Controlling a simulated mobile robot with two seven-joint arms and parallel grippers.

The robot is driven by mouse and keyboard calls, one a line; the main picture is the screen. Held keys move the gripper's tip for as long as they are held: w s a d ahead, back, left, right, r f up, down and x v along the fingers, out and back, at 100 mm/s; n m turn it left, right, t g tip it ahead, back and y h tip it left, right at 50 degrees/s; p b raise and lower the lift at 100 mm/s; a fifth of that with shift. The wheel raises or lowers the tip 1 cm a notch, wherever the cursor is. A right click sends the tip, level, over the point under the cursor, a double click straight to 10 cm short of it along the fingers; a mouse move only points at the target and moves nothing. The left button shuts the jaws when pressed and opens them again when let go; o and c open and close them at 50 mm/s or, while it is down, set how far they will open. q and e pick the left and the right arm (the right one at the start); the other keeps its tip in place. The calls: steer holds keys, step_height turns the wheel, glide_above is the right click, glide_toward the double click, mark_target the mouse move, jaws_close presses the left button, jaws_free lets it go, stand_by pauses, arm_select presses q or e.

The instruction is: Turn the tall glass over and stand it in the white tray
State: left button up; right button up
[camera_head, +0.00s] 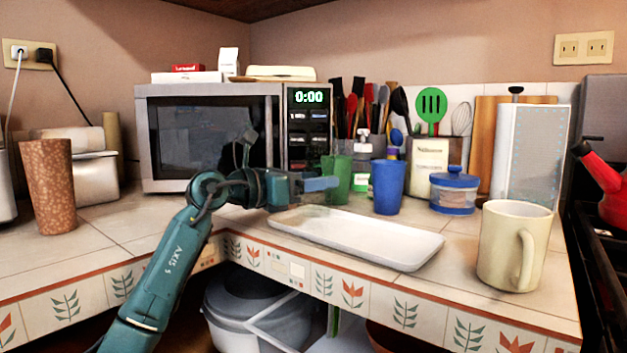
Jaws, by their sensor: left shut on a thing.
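The tall glass (317,206) is clear and shows only faintly at the fingers of my left gripper (320,184). My left gripper is shut on it, just above the back left part of the white tray (400,250). I cannot tell which way up the glass is, or whether it touches the tray. The white tray is long and shallow, lies on the tiled counter, and looks empty. My right gripper is not in view.
A green cup (341,181) and a blue cup (387,187) stand close behind the tray. A cream mug (512,246) stands right of it. A microwave (205,138) is behind my left arm. A brown tumbler (49,186) stands far left.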

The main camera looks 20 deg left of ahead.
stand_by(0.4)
arm_select(q)
steer(key=shift+f+b, duration=0.3)
steer(key=shift+f, duration=0.5)
steer(key=o, duration=1.3)
steer(key=shift+o, duration=0.2)
steer(key=shift+f, duration=0.1)
